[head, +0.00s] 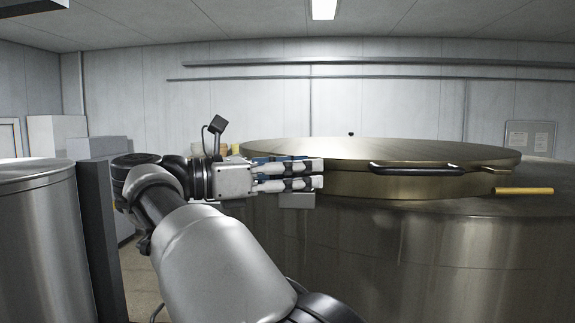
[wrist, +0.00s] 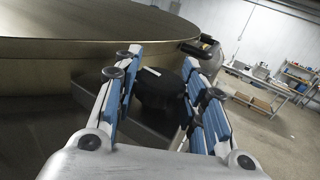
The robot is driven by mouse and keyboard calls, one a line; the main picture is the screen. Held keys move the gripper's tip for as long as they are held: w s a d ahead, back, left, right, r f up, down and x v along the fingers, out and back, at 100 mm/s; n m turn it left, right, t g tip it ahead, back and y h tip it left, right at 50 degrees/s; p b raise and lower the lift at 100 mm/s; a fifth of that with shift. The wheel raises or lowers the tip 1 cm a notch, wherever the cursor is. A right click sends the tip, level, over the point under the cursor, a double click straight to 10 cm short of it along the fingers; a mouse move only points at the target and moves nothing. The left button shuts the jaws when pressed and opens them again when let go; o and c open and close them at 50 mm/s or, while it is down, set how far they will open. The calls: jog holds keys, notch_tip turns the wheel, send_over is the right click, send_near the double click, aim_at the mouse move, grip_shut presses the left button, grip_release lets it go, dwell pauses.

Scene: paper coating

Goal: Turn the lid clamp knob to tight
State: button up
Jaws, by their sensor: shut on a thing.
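The lid clamp knob (wrist: 158,90) is a black round knob with a short white mark on its top, seen in the wrist view. My gripper (wrist: 164,64) is shut on it, with blue-padded fingers on its left and right sides. In the head view my gripper (head: 322,173) points right at the near-left edge of the wide metal lid (head: 390,150). The knob is hidden behind the fingers there. A grey block (head: 297,201) shows just under the fingertips. Whether the knob is tight cannot be told.
The lid sits on a large steel vat (head: 420,245). A dark bar handle (head: 415,169) runs along the lid's front, and a yellow rod (head: 523,191) sticks out at right. A steel drum (head: 45,245) stands at left. In the wrist view, a bench (wrist: 262,84) stands beyond open floor.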

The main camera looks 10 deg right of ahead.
jog(key=shift+r+m+g, duration=0.2)
jog(key=shift+m+g, duration=0.1)
jog(key=o, duration=1.1)
jog(key=shift+f, duration=0.1)
jog(key=shift+f, duration=0.1)
